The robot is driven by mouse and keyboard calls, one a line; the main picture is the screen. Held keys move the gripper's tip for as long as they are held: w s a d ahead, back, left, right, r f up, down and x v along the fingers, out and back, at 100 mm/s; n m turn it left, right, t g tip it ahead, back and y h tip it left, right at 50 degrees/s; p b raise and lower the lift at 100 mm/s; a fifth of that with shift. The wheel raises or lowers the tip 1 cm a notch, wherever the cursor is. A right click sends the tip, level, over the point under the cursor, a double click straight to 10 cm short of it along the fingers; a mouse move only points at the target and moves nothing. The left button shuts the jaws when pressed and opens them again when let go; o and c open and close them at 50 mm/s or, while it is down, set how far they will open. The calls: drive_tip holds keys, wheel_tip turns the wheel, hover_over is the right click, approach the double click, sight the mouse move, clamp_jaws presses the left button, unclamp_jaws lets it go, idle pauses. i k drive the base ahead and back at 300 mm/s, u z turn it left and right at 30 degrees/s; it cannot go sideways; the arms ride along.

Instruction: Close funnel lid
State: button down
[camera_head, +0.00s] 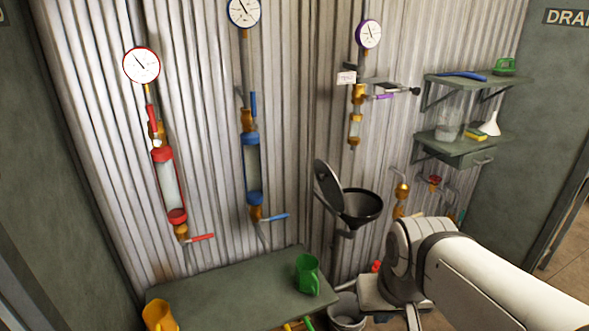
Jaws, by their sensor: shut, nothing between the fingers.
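A black funnel (362,222) is mounted in front of the corrugated wall, right of centre, with its dark mouth facing up. Its round dark lid (328,187) stands open, tilted up steeply at the funnel's left edge. My white arm reaches in from the lower right, and its bent joint is in front of and below the funnel in the picture. My gripper is not in view; the arm runs down out of the frame.
A green bench (240,295) holds a green jug (307,275) and a yellow jug (159,316). A bucket (346,312) stands below the funnel. Pipes with gauges and valves line the wall. Shelves (477,78) are at right.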

sight(330, 187)
drive_tip(key=u, duration=0.1)
drive_tip(key=i, duration=1)
drive_tip(key=u, duration=0.05)
